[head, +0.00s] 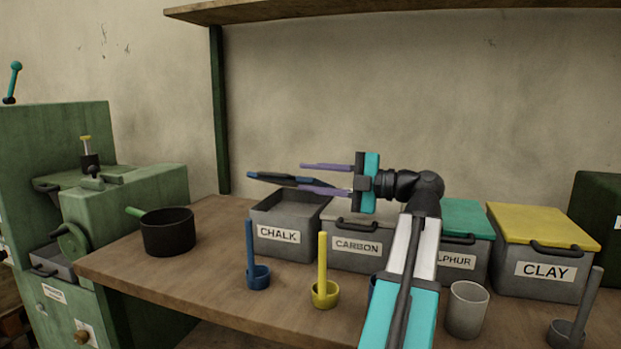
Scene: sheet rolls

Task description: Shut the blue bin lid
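The bin labelled CHALK (278,237) stands on the bench with its top open. Its dark blue lid (283,179) is raised above the opening and shows almost edge-on. My gripper (302,177) is at the lid's height, reaching in from the right. Its two purple fingers are well apart, one above the lid's right part and one near its lower edge. I cannot tell whether either finger touches the lid. The lid's hinge side is not clear in this view.
Right of it stand the CARBON bin (357,247), the teal-lidded bin (465,218) and the yellow-lidded CLAY bin (543,225), all shut. In front are a blue cup (259,279), a yellow cup (326,296) and a grey cup (467,310). A dark pot (168,234) stands left.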

